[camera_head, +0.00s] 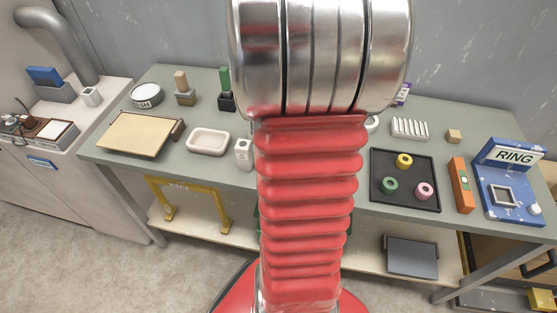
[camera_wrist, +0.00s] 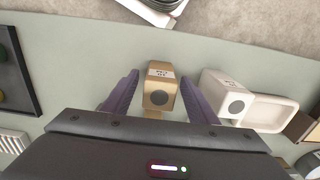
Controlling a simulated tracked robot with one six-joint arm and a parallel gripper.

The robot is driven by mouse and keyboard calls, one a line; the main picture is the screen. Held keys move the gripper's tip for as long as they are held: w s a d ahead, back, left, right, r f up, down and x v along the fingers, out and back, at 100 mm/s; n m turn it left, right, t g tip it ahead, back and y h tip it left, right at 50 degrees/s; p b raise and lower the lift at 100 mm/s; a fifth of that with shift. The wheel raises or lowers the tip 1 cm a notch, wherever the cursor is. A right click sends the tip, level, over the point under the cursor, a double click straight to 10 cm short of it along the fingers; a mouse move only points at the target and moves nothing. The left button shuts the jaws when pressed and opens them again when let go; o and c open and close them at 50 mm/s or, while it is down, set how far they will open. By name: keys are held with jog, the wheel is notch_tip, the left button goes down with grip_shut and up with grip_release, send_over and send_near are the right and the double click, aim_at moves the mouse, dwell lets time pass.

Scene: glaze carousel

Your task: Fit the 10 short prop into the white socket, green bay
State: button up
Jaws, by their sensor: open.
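In the wrist view, my gripper (camera_wrist: 158,84) is open, its two purple fingers on either side of a tan block (camera_wrist: 159,74) with a dark round mark and small unreadable writing. I cannot tell whether the fingers touch it. A white block with a dark round opening (camera_wrist: 222,88), likely the white socket, stands just right of the right finger. It also shows in the head view (camera_head: 243,154), left of my red arm. My arm hides my gripper and the tan block in the head view. I cannot make out a label 10 or a green bay.
A pale tray (camera_head: 208,151) lies beside the white block. A black tray (camera_head: 405,198) with coloured rings and a blue RING stand (camera_head: 508,187) are at the right. A tan post (camera_head: 181,80) and a green post (camera_head: 224,79) stand in bases at the back left.

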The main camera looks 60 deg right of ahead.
jog(key=shift+c, duration=0.3)
jog(key=c, duration=1.2)
